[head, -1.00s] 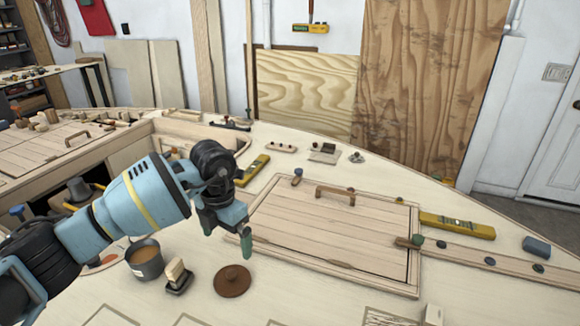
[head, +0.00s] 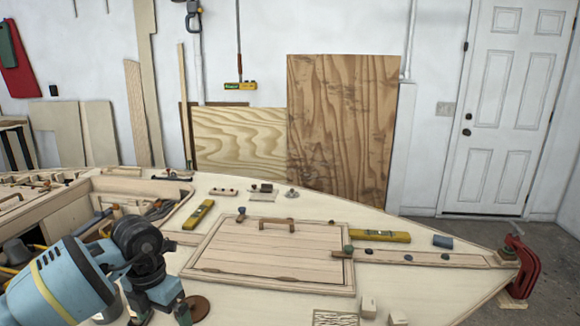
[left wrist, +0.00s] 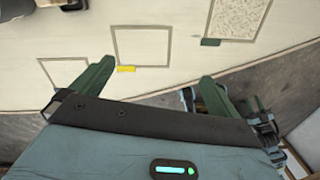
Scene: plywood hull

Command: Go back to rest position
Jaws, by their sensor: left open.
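My left gripper (head: 162,314) is at the lower left of the head view, in front of the pale wooden deck (head: 240,300), with its fingers pointing down. In the left wrist view the two green fingers (left wrist: 152,85) stand wide apart with nothing between them. Beyond them lie the deck's edge and several drawn rectangles on the pale surface. A brown round lid (head: 199,306) is partly hidden behind the gripper. My right gripper shows in neither view.
A plank hatch (head: 262,257) with a wooden handle lies right of the gripper. Yellow levels (head: 380,236) rest near it. A red clamp (head: 521,268) grips the deck's right tip. Small wooden blocks (head: 368,307) stand at the front. An open compartment (head: 110,212) lies at the left.

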